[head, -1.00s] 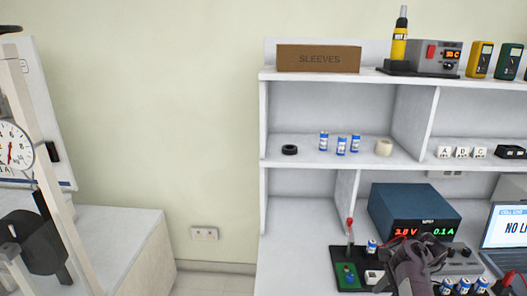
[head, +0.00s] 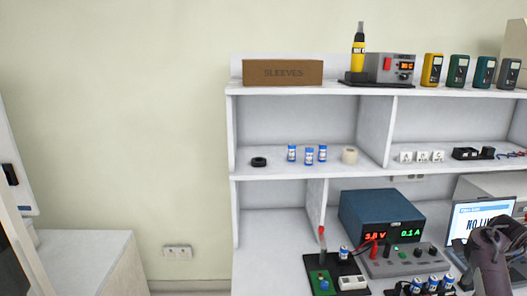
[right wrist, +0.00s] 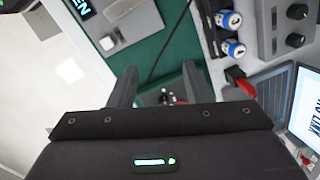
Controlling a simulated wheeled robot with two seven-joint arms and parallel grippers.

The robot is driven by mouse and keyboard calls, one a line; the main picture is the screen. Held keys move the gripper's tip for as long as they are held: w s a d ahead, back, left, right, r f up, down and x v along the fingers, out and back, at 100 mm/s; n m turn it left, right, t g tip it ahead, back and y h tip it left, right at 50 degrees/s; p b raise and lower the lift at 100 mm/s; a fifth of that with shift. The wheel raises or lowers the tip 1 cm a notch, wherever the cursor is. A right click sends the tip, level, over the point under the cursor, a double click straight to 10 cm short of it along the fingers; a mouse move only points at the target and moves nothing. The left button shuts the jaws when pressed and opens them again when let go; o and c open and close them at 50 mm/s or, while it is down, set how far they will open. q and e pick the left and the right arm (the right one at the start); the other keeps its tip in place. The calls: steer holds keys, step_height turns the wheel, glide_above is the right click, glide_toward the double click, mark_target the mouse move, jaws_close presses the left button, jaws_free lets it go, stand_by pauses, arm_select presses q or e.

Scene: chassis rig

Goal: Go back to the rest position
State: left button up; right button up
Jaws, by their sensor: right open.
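My right gripper (head: 488,238) shows at the lower right of the head view, in front of the laptop (head: 480,215) and to the right of the power supply (head: 382,217). In the right wrist view its two fingers (right wrist: 160,82) stand apart over a green mat (right wrist: 168,50). Nothing is clearly held between them. A thin dark cable crosses the mat there. My left gripper is in neither view.
A white shelf unit (head: 232,140) holds a SLEEVES box (head: 283,72), blue-labelled cells (head: 309,156) and several meters. On the bench are a red-handled lever press (head: 322,240), a grey control box (head: 405,260) and more cells (head: 433,283). Bare wall lies to the left.

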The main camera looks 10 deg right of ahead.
steer(key=s+d+r+m+h, duration=0.2)
steer(key=s+d+r, duration=0.5)
steer(key=d+r, duration=0.15)
steer(key=s+d+r+m+h, duration=0.1)
steer(key=s+d+r+h, duration=0.1)
steer(key=s+d+r, duration=0.55)
steer(key=s+d+f+n+g+h, duration=0.1)
steer(key=s+d+f+n+h, duration=0.1)
steer(key=d+f+n+h, duration=0.6)
steer(key=s+d+f+n+g+h, duration=0.1)
steer(key=s+d+f+n, duration=0.15)
steer(key=f+n, duration=1.05)
steer(key=s+a+f+n+t+y, duration=0.25)
steer(key=s+f+n, duration=0.35)
steer(key=f, duration=0.5)
steer(key=s+a+f+n+t+y, duration=0.1)
steer(key=s+a+f+n+y, duration=0.3)
steer(key=s+f, duration=0.65)
steer(key=s+a+f+m+g+y, duration=0.1)
steer(key=s+a+f, duration=0.1)
steer(key=a+f, duration=1.05)
steer(key=s+a+f+g+y, duration=0.1)
steer(key=s+a+f+y, duration=0.1)
steer(key=a+f, duration=1.05)
steer(key=s+a+f+m+y, duration=0.1)
steer(key=a+m+y, duration=0.1)
steer(key=a, duration=3)
steer(key=shift+s+a+f+y, duration=0.25)
steer(key=shift+a+f+y, duration=0.05)
steer(key=shift+y, duration=0.45)
